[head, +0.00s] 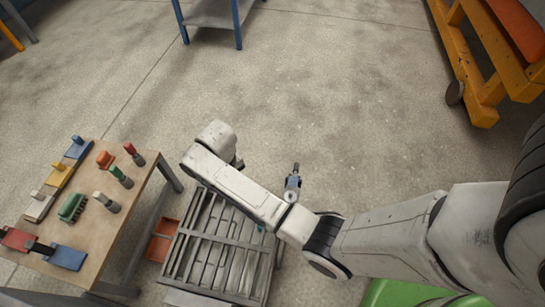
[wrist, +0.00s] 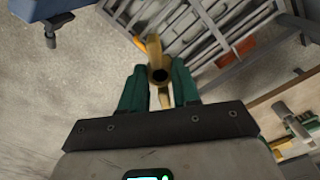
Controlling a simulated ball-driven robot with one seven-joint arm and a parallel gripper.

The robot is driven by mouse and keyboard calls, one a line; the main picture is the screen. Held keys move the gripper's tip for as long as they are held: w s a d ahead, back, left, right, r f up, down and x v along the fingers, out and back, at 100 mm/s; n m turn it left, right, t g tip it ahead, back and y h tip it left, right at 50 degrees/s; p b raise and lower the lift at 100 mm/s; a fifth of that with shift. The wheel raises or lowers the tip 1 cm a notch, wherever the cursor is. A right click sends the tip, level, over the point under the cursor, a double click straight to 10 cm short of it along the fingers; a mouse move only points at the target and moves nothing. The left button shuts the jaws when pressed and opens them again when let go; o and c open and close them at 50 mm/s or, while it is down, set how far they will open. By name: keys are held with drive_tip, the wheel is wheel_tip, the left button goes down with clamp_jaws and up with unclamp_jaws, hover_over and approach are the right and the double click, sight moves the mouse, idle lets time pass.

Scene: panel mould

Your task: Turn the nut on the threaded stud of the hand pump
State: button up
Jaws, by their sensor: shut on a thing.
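In the wrist view my gripper (wrist: 160,70) has its green fingers shut on a brass-coloured piece (wrist: 153,47) with a dark round opening facing the camera. It looks like the nut, but its thread and any stud behind it cannot be made out. In the head view my arm reaches in from the right and bends back over the grey slatted mould; its links hide most of the gripper.
The grey slatted mould frame (head: 177,262) stands below the arm, with an orange tray (head: 160,240) beside it. A wooden bench (head: 115,225) with several coloured tools is at the left. A yellow cart (head: 478,62) stands at upper right. The floor between is clear.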

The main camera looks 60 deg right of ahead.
drive_tip(key=s+d+r+m+p, duration=0.2)
drive_tip(key=s+d+r+p, duration=0.1)
drive_tip(key=s+p, duration=0.4)
drive_tip(key=s+d+r+m+p, duration=0.2)
drive_tip(key=s+d+m+p, duration=0.1)
drive_tip(key=s+d+p, duration=0.2)
drive_tip(key=shift+s+d+r+p, duration=0.35)
drive_tip(key=shift+s+p, duration=0.6)
drive_tip(key=shift+s, duration=1.25)
drive_tip(key=shift+a+r+p, duration=0.15)
drive_tip(key=shift+r+p, duration=0.05)
drive_tip(key=shift+p, duration=0.25)
drive_tip(key=b, duration=0.4)
hover_over(291, 193)
drive_tip(key=shift+f, duration=2.95)
drive_tip(key=shift+p, duration=0.65)
drive_tip(key=shift+f+b, duration=1.35)
drive_tip(key=shift+f, duration=0.6)
drive_tip(key=o, duration=1.1)
